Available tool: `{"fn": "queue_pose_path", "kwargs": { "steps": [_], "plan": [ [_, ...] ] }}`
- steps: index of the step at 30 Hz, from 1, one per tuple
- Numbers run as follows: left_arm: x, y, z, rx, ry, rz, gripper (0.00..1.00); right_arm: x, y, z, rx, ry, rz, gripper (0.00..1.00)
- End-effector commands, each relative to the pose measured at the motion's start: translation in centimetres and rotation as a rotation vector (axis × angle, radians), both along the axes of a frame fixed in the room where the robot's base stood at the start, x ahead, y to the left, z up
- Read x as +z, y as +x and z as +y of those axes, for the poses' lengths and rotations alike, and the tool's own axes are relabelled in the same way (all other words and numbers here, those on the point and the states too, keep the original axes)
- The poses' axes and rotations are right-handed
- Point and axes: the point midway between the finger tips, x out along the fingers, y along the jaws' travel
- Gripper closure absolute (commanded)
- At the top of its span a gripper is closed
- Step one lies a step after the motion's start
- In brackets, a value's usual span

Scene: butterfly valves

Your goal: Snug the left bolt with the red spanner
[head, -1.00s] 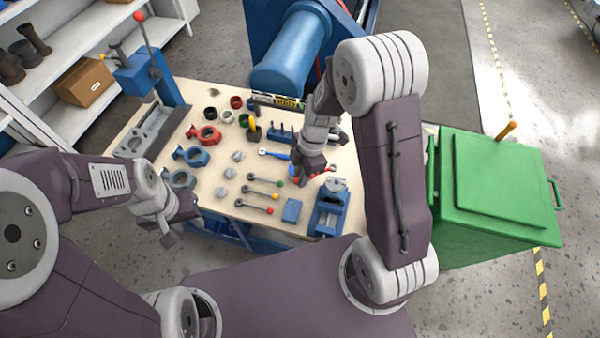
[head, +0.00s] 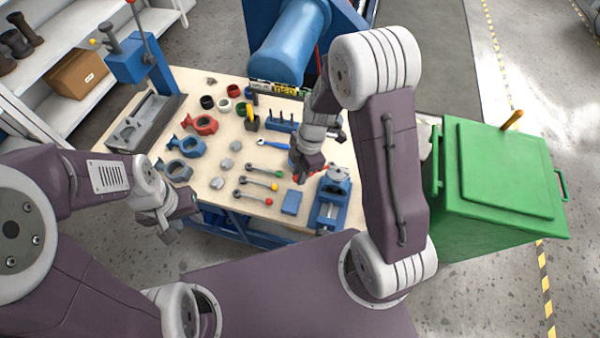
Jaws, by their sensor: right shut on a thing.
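My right gripper (head: 303,174) is over the right part of the workbench, shut on the red spanner (head: 318,169). The red spanner shows as small red parts at the fingers, with one end pointing right towards the blue vise (head: 331,199). A round grey valve part (head: 339,174) sits at the top of the vise. The left bolt is too small or hidden to make out. My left gripper (head: 177,219) hangs empty off the bench's front left edge; its jaw gap is not clear.
On the bench (head: 215,182) lie red (head: 201,124) and blue valve bodies, several ball-ended levers (head: 258,184), a blue-handled spanner (head: 272,144) and a blue block (head: 291,202). A blue press (head: 135,62) stands left. A green bin (head: 500,175) stands right.

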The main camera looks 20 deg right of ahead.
Motion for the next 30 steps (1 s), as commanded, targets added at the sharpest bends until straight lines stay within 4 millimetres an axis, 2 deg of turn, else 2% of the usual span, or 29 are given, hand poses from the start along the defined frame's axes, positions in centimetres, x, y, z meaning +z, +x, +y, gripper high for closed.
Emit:
{"fn": "queue_pose_path", "kwargs": {
  "steps": [30],
  "plan": [
    [-0.62,0.0,0.0,0.0,0.0,0.0,0.64,-0.11,0.03,0.08,0.0,0.0,-0.001,1.0]
  ]
}}
